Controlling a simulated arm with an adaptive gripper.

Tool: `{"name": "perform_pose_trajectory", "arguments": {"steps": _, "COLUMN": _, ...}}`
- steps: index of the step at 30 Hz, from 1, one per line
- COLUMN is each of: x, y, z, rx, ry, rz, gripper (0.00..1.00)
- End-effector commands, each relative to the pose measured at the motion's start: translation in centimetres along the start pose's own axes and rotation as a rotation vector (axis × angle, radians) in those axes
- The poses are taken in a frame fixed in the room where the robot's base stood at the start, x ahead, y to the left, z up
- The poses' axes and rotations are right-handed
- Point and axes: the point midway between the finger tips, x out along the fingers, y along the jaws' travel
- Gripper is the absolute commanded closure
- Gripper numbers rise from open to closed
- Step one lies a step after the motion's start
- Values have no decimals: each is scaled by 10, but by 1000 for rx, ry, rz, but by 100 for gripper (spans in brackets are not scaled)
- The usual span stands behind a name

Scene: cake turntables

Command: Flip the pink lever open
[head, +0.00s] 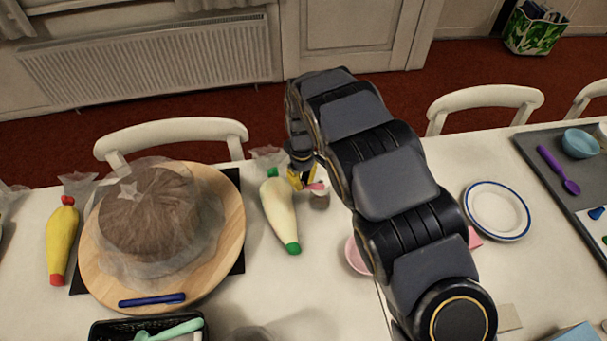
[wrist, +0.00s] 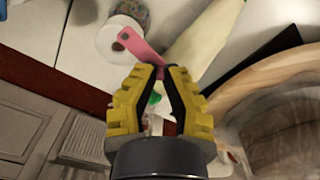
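A pink lever (wrist: 145,48) shows in the wrist view as a flat strip with a rounded end over a small white round container (wrist: 107,42). My gripper (wrist: 162,76) has its yellow fingers drawn together at the tips, with the lower end of the lever between them. The gripper is partly hidden behind my arm in the head view (head: 302,180). There the lever (head: 317,187) shows as a small pink bit beside the fingers, above the container (head: 320,199). How the lever joins the container is hidden.
A cream piping bag (head: 279,208) lies just left of the gripper. Further left is a wooden turntable (head: 232,225) with a wrapped brown cake (head: 155,210). A pink bowl (head: 356,256), a plate (head: 497,210) and a grey tray (head: 545,165) are to the right. A chair (head: 172,131) stands behind the table.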

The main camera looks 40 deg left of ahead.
Motion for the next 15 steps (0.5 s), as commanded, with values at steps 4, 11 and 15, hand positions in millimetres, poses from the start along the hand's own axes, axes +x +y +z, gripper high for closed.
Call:
{"name": "perform_pose_trajectory", "arguments": {"steps": 4, "x": 1, "y": -4, "z": 5, "rx": -114, "ry": -4, "rz": -2, "gripper": 100}}
{"name": "perform_pose_trajectory", "arguments": {"steps": 11, "x": 1, "y": -7, "z": 10, "rx": -247, "ry": -3, "rz": -3, "gripper": 100}}
{"name": "perform_pose_trajectory", "arguments": {"steps": 15, "x": 1, "y": -8, "z": 12, "rx": -296, "ry": -3, "rz": -3, "gripper": 100}}
